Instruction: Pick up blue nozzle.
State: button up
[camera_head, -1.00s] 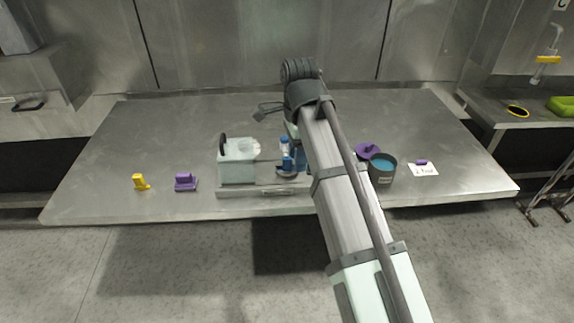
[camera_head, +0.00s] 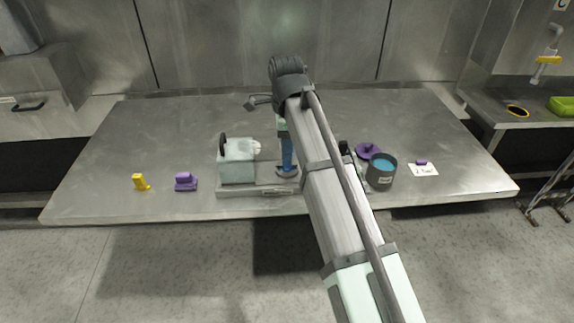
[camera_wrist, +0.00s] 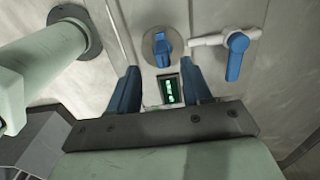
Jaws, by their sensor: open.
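In the wrist view, a blue upright piece (camera_wrist: 162,47) sits on a round grey disc, just beyond my fingertips. To its right is a second blue piece (camera_wrist: 237,56), the handle end of a white lever fitting. I cannot tell for certain which is the blue nozzle. My gripper (camera_wrist: 160,68) is open and empty, its dark blue fingers on either side below the first blue piece and apart from it. In the head view my gripper (camera_head: 287,160) is over the bench fixture, hiding the blue pieces.
A pale box-like unit (camera_head: 237,167) stands on the metal table. A yellow piece (camera_head: 140,182) and a purple piece (camera_head: 185,182) lie at left. A dark pot with blue contents (camera_head: 381,178), a purple lid (camera_head: 368,150) and a white label card (camera_head: 424,170) are at right.

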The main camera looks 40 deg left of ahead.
aim_at(287, 164)
jog(key=shift+w+f, duration=0.15)
jog(key=shift+f, duration=2.6)
grip_shut()
